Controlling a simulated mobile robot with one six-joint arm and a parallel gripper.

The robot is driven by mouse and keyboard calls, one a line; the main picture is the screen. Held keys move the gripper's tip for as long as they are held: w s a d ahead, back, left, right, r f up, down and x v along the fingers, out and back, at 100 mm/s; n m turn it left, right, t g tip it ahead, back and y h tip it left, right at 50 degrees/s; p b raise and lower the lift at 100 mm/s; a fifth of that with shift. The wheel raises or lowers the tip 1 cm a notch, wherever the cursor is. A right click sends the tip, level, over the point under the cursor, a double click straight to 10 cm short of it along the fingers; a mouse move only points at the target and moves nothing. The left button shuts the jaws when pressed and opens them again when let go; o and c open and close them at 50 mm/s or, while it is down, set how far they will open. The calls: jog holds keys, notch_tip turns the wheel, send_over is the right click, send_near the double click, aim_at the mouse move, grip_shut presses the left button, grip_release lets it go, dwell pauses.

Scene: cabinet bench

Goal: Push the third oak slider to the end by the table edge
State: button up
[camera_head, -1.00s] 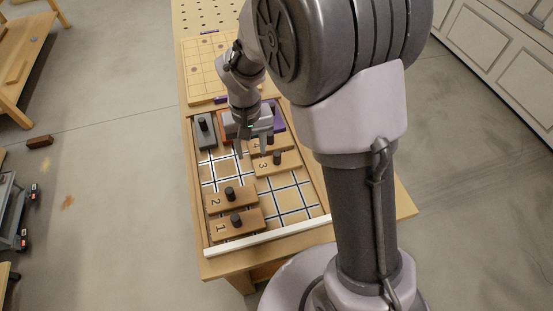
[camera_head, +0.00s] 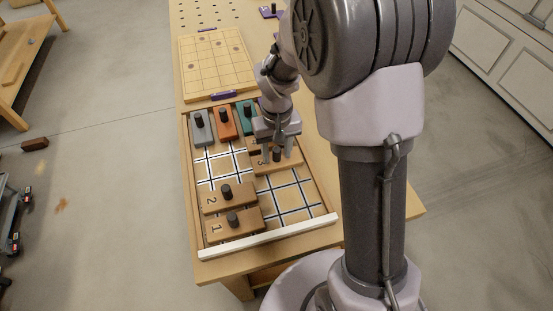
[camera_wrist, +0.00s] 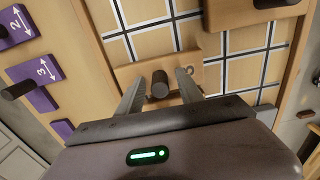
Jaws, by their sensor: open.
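The third oak slider (camera_head: 288,166), marked 3, lies in the right part of the framed board (camera_head: 330,207), about midway along it. My gripper (camera_head: 280,156) is over it, partly covering it. In the wrist view, my open gripper (camera_wrist: 160,82) has one finger on each side of the slider's dark knob (camera_wrist: 160,84); I cannot tell whether either touches it. The oak slider (camera_wrist: 128,73) shows beneath. Oak sliders 2 (camera_head: 211,201) and 1 (camera_head: 221,226) lie in the near left of the board. Another oak slider behind the third is mostly hidden.
Grey (camera_head: 202,137), orange (camera_head: 228,132) and teal (camera_head: 246,123) blocks with knobs stand at the board's far end. A white strip (camera_head: 270,237) edges the near end. Grid cells (camera_head: 290,202) between the third slider and this strip are clear. Purple numbered pieces (camera_wrist: 43,72) lie beside the board.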

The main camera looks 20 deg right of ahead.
grip_shut()
jog(key=shift+a, duration=4.15)
jog(key=shift+a, duration=3.35)
grip_release()
jog(key=shift+r, duration=0.1)
notch_tip(320, 180, up, 7)
jog(key=p, duration=0.6)
jog(key=shift+r, duration=0.2)
